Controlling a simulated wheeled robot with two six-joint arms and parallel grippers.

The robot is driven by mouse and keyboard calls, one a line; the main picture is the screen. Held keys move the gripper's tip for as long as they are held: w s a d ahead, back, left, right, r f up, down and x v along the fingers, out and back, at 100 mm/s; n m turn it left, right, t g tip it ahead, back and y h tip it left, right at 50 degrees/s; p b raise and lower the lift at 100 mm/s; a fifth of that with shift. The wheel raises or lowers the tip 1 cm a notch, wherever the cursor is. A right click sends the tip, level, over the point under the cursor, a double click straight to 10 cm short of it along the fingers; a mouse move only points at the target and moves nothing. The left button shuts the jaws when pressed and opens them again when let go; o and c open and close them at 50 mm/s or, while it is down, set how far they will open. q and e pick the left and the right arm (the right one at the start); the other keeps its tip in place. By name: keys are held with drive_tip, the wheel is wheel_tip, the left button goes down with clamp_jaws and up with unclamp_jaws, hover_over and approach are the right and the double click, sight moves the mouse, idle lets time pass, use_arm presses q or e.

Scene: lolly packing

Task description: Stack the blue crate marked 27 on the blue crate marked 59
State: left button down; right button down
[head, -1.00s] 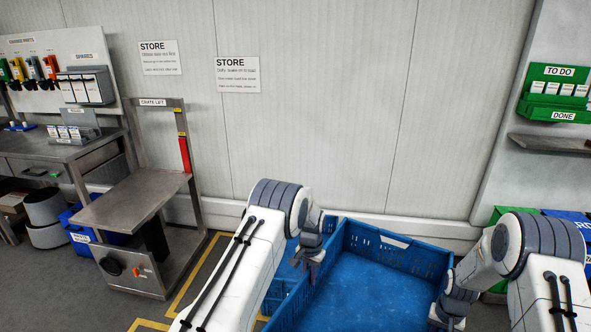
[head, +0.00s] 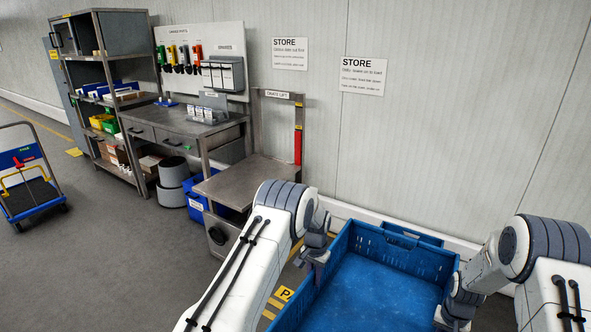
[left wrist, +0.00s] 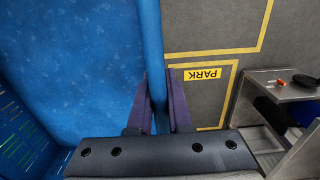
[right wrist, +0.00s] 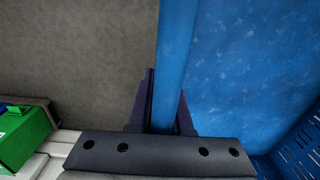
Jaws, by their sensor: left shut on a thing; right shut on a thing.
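A large empty blue crate (head: 362,300) is held between my two arms at the bottom of the head view. My left gripper (head: 316,256) is shut on its left wall; the left wrist view shows the fingers (left wrist: 160,105) on either side of that wall (left wrist: 150,50). My right gripper (head: 445,318) is shut on its right wall, which shows between the fingers in the right wrist view (right wrist: 172,60). Part of another blue crate (head: 415,236) shows behind the held crate's far wall; the rest is hidden. I can read no 27 or 59 on either.
A crate lift (head: 245,185) stands left of my left arm, beside a grey workbench (head: 180,122). Shelves (head: 105,70) and a blue trolley (head: 28,190) are farther left. Yellow floor markings (head: 283,293) lie beside the crate. Grey floor is open at lower left.

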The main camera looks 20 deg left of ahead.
wheel_tip(320, 180, down, 27)
drive_tip(key=b, duration=2.7)
drive_tip(key=shift+f, duration=0.15)
